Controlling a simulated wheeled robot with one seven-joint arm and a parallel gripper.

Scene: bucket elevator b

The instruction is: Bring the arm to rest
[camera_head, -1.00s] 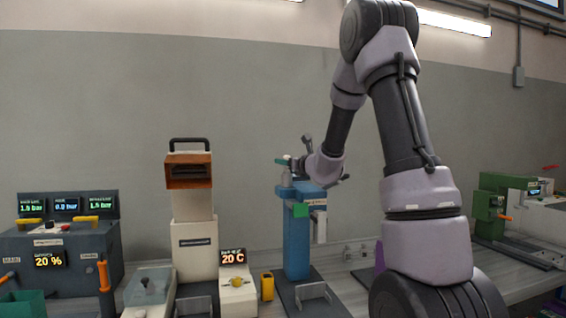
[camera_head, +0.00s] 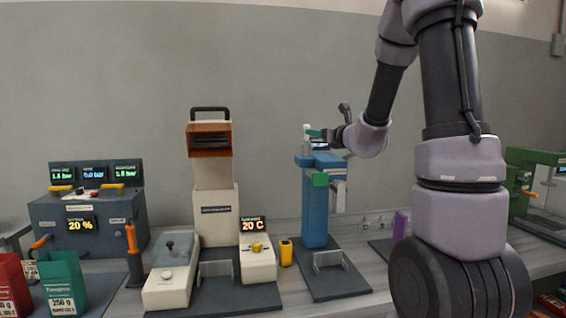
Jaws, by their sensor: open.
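My arm comes down from the top right of the head view. Its wrist is bent toward the left, and my gripper (camera_head: 326,134) is at the top of a blue column machine (camera_head: 315,205). My gripper is open. Its fingertips are small and partly lost against a teal and white part on top of the column. I cannot tell whether they touch it. No object shows clearly between the fingers.
A beige machine with a brown top box (camera_head: 209,140) stands left of the blue column. Further left are a dark control box (camera_head: 85,222) and green (camera_head: 64,283) and red (camera_head: 12,285) bags. A green machine (camera_head: 525,185) stands at the right behind my arm.

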